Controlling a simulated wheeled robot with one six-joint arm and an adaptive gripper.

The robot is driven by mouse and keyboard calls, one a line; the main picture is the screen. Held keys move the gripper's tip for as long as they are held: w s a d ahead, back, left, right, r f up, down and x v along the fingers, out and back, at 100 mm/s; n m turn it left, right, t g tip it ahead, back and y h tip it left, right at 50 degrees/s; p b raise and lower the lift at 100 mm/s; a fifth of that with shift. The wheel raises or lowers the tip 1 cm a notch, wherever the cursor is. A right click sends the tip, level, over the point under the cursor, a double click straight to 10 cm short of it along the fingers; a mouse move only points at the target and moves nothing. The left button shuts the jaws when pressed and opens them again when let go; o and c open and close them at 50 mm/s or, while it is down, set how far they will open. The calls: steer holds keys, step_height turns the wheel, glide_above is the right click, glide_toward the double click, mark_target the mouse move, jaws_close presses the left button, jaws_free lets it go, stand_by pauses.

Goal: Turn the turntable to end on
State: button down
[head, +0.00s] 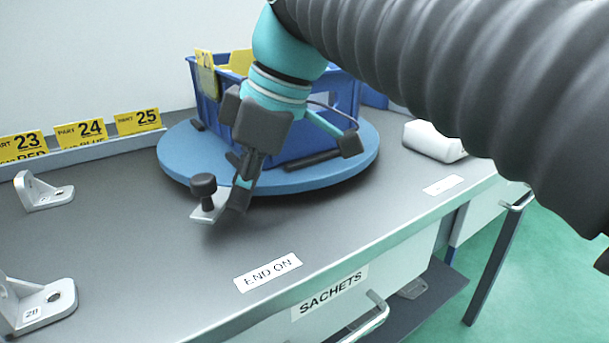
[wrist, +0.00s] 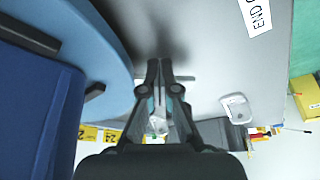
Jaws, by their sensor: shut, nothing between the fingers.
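The turntable (head: 310,182) is a round blue disc on the grey bench, with a blue crate (head: 345,110) on it. A metal tab with a dark knob (head: 203,185) sticks out at its front left. The END ON label (head: 268,272) lies on the bench nearer the front edge, right of the knob; part of it shows in the wrist view (wrist: 256,16). My gripper (head: 238,198) is shut and points down just right of the knob, at the disc's rim. I cannot tell whether it touches the tab. In the wrist view my gripper (wrist: 167,66) is beside the disc's edge.
Metal brackets (head: 45,192) and (head: 38,303) stand on the left of the bench. Yellow part cards (head: 91,130) line the back. A white object (head: 434,141) and a small label (head: 443,185) are at the right. The bench front is clear around the END ON label.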

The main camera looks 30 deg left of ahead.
steer(key=shift+s+a, duration=0.15)
steer(key=shift+a, duration=0.05)
steer(key=shift+d, duration=0.45)
steer(key=d, duration=0.1)
steer(key=w+d, duration=0.1)
steer(key=d, duration=0.1)
steer(key=shift+w+b, duration=0.15)
steer(key=shift+b, duration=0.25)
steer(key=p+v, duration=0.2)
steer(key=v, duration=0.8)
steer(key=w+d+f+m, duration=0.1)
steer(key=d, duration=0.1)
steer(key=w+d+f+m+t, duration=0.1)
steer(key=d+m, duration=0.1)
steer(key=w+d+f+m, duration=0.1)
steer(key=d+f, duration=0.1)
steer(key=shift+w+d+f+m+t, duration=0.1)
steer(key=shift+w+d+m+t, duration=0.1)
steer(key=shift+d+m+t, duration=0.2)
steer(key=s+d+f+m+t+h, duration=0.2)
steer(key=d+f+m+t+h, duration=0.2)
steer(key=d+f+m, duration=1.3)
steer(key=d+f+t, duration=0.1)
steer(key=d+f, duration=0.7)
steer(key=d, duration=0.1)
steer(key=shift+d+f+m+t, duration=0.2)
steer(key=shift+d+m+t, duration=0.1)
steer(key=shift+m, duration=0.1)
